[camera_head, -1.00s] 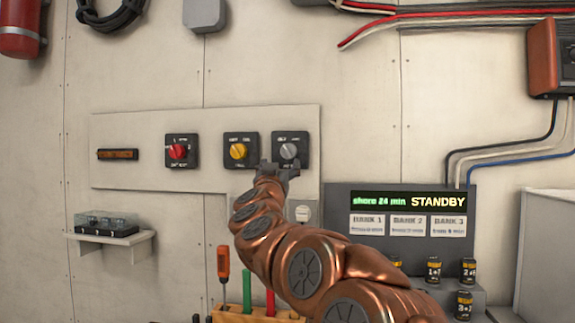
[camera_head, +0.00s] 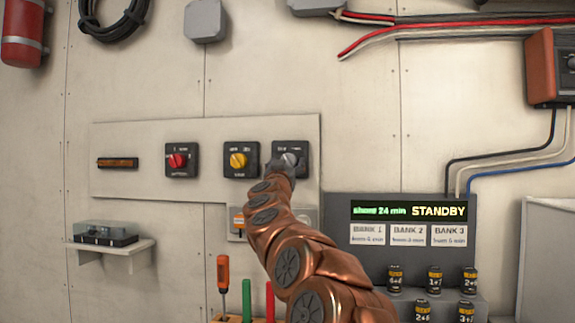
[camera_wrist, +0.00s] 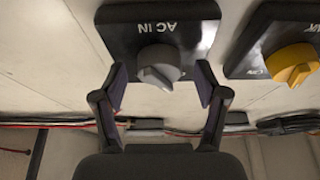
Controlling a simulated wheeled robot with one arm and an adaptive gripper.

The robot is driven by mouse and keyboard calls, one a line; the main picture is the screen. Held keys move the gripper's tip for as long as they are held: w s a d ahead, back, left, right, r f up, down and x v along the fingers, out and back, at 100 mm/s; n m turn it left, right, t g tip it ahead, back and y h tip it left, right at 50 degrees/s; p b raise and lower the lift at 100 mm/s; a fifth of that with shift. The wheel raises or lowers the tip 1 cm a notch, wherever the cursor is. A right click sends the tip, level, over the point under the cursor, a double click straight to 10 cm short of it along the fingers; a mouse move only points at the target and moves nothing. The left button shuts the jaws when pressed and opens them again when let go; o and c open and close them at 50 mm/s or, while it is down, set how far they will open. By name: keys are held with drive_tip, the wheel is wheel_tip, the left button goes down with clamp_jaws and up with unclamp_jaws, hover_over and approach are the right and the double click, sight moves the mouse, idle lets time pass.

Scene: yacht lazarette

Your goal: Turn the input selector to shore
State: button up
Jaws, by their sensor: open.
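The input selector is a grey knob (camera_head: 290,159) on a dark square plate at the right end of the pale wall panel. The wrist view shows this grey knob (camera_wrist: 158,66) close up, with "AC IN" upside down on its plate. My gripper (camera_wrist: 160,82) is open, one finger at each side of the knob, with gaps visible between fingers and knob. In the head view my gripper (camera_head: 283,168) overlaps the lower part of the selector and hides some of it. The position marks around the knob are too small or hidden to read.
A yellow knob (camera_head: 238,160) and a red knob (camera_head: 177,160) sit left of the selector. A grey display unit (camera_head: 340,225) reading "STANDBY" stands to the lower right. A screwdriver (camera_head: 223,275) stands below. A small shelf (camera_head: 135,247) holds a clear-covered box at left.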

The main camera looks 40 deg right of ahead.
drive_tip(key=shift+d, duration=0.1)
drive_tip(key=shift+c, duration=0.3)
drive_tip(key=shift+w+r, duration=0.1)
drive_tip(key=c, duration=1.1)
